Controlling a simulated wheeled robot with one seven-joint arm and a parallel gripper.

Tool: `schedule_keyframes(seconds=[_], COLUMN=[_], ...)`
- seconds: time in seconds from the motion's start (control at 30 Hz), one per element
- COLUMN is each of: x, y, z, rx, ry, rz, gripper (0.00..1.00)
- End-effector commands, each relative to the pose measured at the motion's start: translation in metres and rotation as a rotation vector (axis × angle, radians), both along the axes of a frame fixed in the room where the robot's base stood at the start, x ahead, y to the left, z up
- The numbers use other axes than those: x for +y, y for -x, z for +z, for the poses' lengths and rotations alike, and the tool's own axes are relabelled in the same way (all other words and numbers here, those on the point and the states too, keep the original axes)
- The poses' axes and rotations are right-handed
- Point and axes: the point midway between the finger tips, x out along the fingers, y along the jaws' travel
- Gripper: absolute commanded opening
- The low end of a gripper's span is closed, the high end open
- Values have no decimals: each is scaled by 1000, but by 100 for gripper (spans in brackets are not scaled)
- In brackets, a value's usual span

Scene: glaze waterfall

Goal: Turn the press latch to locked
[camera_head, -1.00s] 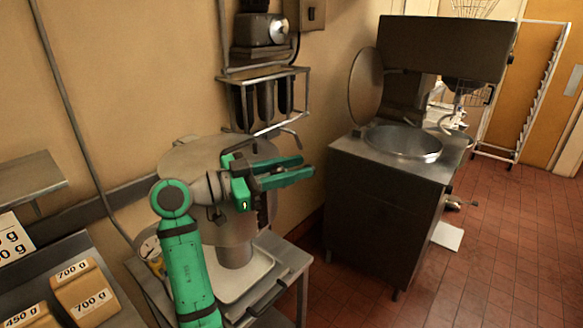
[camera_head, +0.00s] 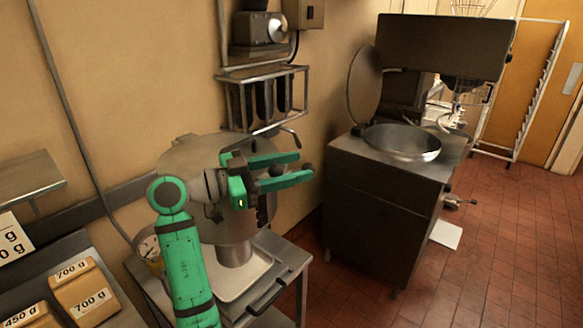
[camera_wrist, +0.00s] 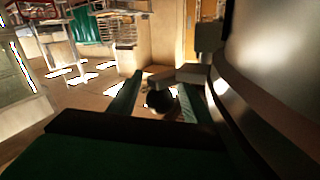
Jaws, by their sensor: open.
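The press (camera_head: 185,160) is a round metal drum on a stand, partly hidden behind my arm; its curved side (camera_wrist: 285,65) fills the right of the wrist view. My gripper (camera_head: 305,167) is open in front of the drum's right side, its green fingers pointing right. A dark round knob, which looks like the end of the latch (camera_head: 277,171), shows between the fingers. In the wrist view the knob (camera_wrist: 160,102) lies in the gap, with a grey bar (camera_wrist: 180,76) just beyond it. I cannot tell whether a finger touches it.
A tray (camera_head: 245,283) lies on the steel table below the press. A wall rack (camera_head: 268,72) hangs behind. A large mixer cabinet (camera_head: 380,215) with a bowl stands to the right. Paper flour bags (camera_head: 82,288) are at lower left.

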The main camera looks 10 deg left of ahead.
Motion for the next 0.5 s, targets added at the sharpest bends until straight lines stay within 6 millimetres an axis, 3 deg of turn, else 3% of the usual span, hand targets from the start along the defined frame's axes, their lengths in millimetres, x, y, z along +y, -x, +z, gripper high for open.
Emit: schedule_keyframes(seconds=[0.17, 0.5], x=[13, 66], y=[7, 40], z=[0, 0], rx=[0, 0], ry=[0, 0], rz=[2, 3], gripper=[44, 44])
